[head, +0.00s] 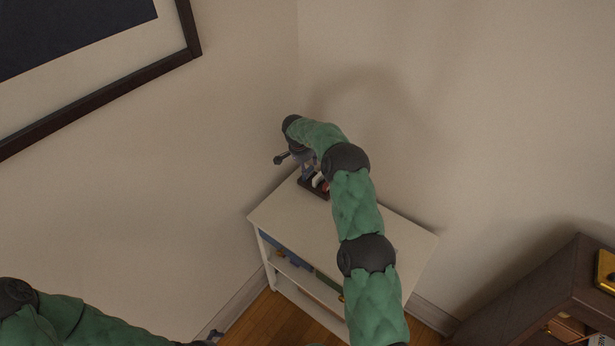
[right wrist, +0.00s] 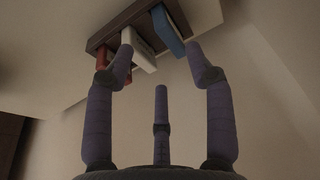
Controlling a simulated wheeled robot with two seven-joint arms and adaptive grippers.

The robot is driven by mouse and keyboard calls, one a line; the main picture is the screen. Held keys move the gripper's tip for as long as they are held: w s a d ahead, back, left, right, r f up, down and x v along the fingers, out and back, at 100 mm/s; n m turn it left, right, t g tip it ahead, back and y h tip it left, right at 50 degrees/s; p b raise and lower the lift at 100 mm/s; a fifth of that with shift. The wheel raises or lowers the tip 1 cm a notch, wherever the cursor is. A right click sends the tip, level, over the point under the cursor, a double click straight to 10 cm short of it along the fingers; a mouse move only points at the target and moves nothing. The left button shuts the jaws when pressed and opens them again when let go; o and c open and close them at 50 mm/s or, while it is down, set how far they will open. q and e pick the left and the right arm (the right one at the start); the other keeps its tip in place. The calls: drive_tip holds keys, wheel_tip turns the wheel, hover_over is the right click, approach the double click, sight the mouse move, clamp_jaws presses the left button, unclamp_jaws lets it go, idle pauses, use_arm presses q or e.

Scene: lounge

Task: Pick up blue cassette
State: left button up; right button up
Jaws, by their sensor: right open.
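The blue cassette (right wrist: 168,31) stands in a dark holder (right wrist: 104,34) in the right wrist view, beside a white cassette (right wrist: 139,48), with a red one (right wrist: 99,57) further left. My right gripper (right wrist: 161,62) has its fingers spread and empty, pointing at the holder. The blue cassette lies between the two upper fingertips, closer to the right one, with no clear contact. In the head view my right gripper (head: 300,162) is at the holder (head: 314,190); I cannot make out the blue cassette there. Of my left gripper only a small dark part (head: 214,335) shows at the bottom edge.
The holder is on the back corner of a white shelf unit (head: 285,215), close to both walls. The visible top around it is mostly clear. Several items lie on the shelf below. A framed picture (head: 110,90) hangs at left. A dark brown cabinet (head: 540,290) stands at right.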

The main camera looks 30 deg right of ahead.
sight(308, 171)
drive_tip(key=shift+x, duration=0.9)
drive_tip(key=f, duration=0.1)
drive_tip(key=w+f+b, duration=0.1)
drive_tip(key=d+f, duration=0.1)
drive_tip(key=shift+w+d+f, duration=0.1)
drive_tip(key=shift+w+f, duration=0.1)
drive_tip(key=shift+f, duration=0.15)
drive_tip(key=shift+d+f+b, duration=0.2)
drive_tip(key=shift+f+b, duration=0.2)
drive_tip(key=shift+f, duration=0.2)
clamp_jaws()
